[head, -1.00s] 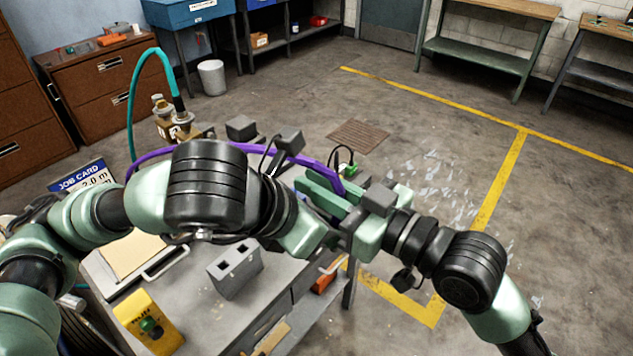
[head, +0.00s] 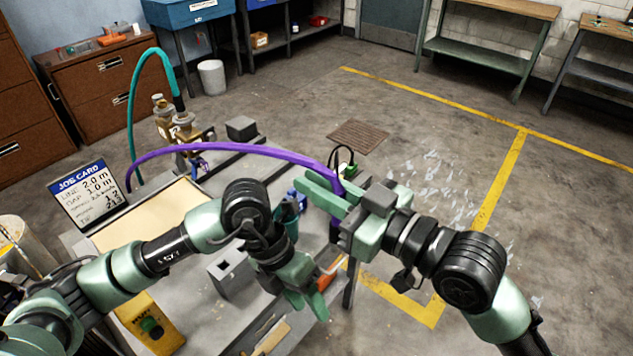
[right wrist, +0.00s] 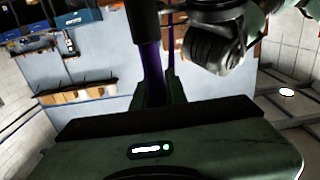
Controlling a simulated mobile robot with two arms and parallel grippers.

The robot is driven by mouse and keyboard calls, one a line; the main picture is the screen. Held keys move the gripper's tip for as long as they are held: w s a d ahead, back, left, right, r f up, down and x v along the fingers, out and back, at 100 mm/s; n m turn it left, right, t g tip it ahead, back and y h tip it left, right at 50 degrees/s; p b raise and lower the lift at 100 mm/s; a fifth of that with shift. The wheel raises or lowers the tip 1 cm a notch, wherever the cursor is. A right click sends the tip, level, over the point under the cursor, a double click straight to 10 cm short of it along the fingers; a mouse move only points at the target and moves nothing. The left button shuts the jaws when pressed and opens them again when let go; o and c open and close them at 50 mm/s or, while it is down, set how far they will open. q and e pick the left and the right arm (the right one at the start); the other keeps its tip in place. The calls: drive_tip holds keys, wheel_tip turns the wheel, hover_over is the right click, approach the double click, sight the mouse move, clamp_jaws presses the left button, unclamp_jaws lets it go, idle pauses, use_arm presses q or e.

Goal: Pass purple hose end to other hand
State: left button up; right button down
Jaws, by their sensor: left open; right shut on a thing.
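A purple hose (head: 237,150) arches from behind the job card, across the cart, to my right gripper. My right gripper (head: 333,193) is shut on the hose near its end, out past the cart's right side. In the right wrist view the purple hose (right wrist: 153,70) stands between the fingers, with a dark end piece (right wrist: 145,22) on it. My left gripper (head: 312,303) is open and empty over the cart's front right part, lower than the right one and apart from the hose.
The grey cart (head: 205,325) carries a job card (head: 88,193), a grey block with square holes (head: 232,272) and a yellow switch box (head: 150,325). A teal hose (head: 133,95) rises to brass fittings (head: 180,130). The floor to the right is open.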

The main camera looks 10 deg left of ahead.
use_arm(q)
drive_tip(key=s+d+f+g+h, duration=0.1)
drive_tip(key=s+f, duration=0.1)
drive_tip(key=f, duration=0.3)
drive_tip(key=s+d+f+g+h, duration=0.1)
drive_tip(key=s+d+f+g, duration=0.1)
drive_tip(key=f, duration=0.3)
drive_tip(key=s+d+f+n+t+h, duration=0.1)
drive_tip(key=d+f+n+t+h, duration=0.1)
drive_tip(key=d+f+n+h, duration=0.4)
wheel_tip(320, 180, down, 9)
drive_tip(key=w+n+t+h, duration=0.1)
drive_tip(key=n+t, duration=0.8)
drive_tip(key=n, duration=0.7)
drive_tip(key=s+a+f+n+y, duration=0.3)
drive_tip(key=a+f+n+y, duration=0.2)
drive_tip(key=a+f, duration=0.4)
drive_tip(key=s+a+f+n+y, duration=0.4)
drive_tip(key=a+f+n+y, duration=0.3)
drive_tip(key=f, duration=0.4)
drive_tip(key=s+a+f+n+g+y, duration=0.1)
drive_tip(key=s+a+f+n+g, duration=0.1)
drive_tip(key=s, duration=0.7)
drive_tip(key=s+a+f+n+g, duration=0.2)
drive_tip(key=s+a+f, duration=0.3)
drive_tip(key=s, duration=0.4)
drive_tip(key=shift+s+a+f+g+y, duration=0.25)
drive_tip(key=shift+a+g+y, duration=0.2)
drive_tip(key=shift+g, duration=0.35)
